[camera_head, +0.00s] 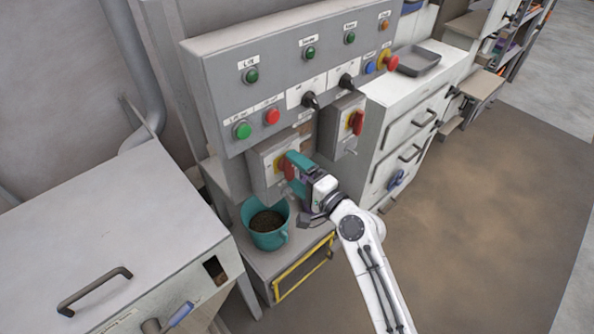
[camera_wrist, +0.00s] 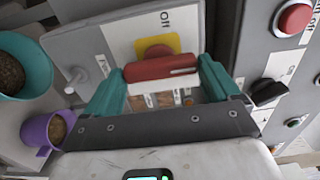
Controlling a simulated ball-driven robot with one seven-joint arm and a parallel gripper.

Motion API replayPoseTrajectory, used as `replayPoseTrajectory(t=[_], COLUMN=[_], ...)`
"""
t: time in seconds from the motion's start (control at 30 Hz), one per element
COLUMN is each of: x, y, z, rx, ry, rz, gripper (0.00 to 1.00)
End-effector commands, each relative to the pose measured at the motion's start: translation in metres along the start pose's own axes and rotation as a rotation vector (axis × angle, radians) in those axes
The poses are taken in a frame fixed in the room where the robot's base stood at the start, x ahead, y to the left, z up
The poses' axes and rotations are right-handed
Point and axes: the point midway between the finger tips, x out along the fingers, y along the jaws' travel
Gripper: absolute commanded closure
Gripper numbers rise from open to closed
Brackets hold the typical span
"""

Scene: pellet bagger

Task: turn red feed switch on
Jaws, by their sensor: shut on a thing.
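A red switch handle (camera_head: 288,168) on a yellow plate sits on a grey box below the control panel. In the wrist view the handle (camera_wrist: 160,68) lies crosswise between my teal fingertips, in front of its yellow plate (camera_wrist: 157,43), with an "Off" label beside it. My gripper (camera_head: 297,172) is shut on this handle; in the wrist view my gripper (camera_wrist: 163,82) has a finger at each end of it. A second red handle (camera_head: 356,122) is on another grey box to the right. I cannot read which box is labelled feed.
The control panel (camera_head: 225,85) with buttons and black knobs hangs just above my gripper. A teal bucket (camera_head: 250,234) of pellets stands below it. A purple cup (camera_wrist: 34,132) shows in the wrist view. White drawers (camera_head: 405,140) stand right; open floor (camera_head: 480,200) lies beyond.

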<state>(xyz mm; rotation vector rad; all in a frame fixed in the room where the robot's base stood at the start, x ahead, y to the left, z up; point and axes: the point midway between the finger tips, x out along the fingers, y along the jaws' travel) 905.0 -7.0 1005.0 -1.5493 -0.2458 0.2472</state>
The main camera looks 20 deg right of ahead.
Motion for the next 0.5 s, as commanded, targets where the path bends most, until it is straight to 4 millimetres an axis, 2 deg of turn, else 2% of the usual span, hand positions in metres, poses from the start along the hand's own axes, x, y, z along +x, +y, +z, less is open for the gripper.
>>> replayPoseTrajectory(t=[0.4,0.43,0.5], x=[-0.0012,-0.0012,-0.0011], y=[0.0027,0.0027,0.0026], z=[-0.0010,-0.0009,-0.0009], rx=[0.012,0.012,0.012], ry=[0.002,0.002,0.002], rz=[0.004,0.004,0.004], gripper=[0.41,0.10,0.03])
